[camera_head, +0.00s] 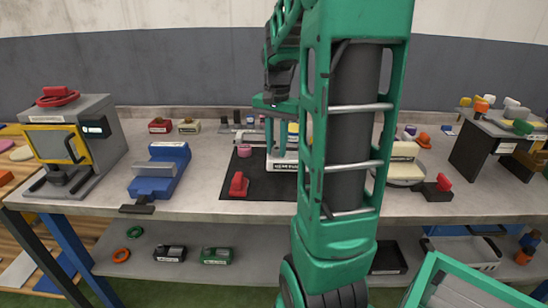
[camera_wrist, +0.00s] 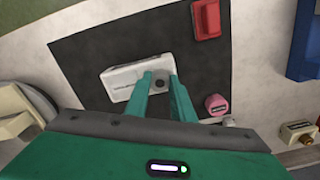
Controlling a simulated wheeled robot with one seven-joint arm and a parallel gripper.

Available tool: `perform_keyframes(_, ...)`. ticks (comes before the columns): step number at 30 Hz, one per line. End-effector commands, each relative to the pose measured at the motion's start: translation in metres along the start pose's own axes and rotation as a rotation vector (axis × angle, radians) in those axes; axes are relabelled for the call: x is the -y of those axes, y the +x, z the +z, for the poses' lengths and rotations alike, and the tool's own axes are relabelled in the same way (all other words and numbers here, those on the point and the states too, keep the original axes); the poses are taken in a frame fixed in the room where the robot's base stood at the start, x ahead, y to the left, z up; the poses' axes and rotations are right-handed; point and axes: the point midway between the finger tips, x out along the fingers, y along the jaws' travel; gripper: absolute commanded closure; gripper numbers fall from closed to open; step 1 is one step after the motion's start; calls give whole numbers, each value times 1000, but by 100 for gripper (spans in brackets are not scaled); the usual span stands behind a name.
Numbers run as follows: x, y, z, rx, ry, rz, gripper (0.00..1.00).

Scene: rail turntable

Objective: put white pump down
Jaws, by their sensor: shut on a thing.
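The white pump (camera_wrist: 128,80) is a pale block with a dark round spot near one end. My gripper (camera_wrist: 160,88) is shut on it at that end in the wrist view. In the head view the labelled white pump (camera_head: 283,164) is below my green gripper fingers (camera_head: 276,140), over the black mat (camera_head: 262,189). The mat also shows in the wrist view (camera_wrist: 90,60). I cannot tell whether the pump touches the mat. My arm hides the area to its right in the head view.
A red part (camera_head: 238,184) stands on the mat's front left, and a pink part (camera_head: 244,151) near its back left. A blue vise-like device (camera_head: 160,172) and a grey machine (camera_head: 96,125) stand further left. Bare tabletop lies between the blue device and the mat.

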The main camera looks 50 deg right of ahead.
Motion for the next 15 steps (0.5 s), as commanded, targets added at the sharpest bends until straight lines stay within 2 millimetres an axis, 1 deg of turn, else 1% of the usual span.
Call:
perform_keyframes(4,-1,10,-1,0,0,0,100)
perform_keyframes(9,-1,33,-1,0,-1,0,100)
perform_keyframes(12,0,39,-1,-1,-1,-1,100)
perform_keyframes(15,0,40,-1,-2,-1,-2,100)
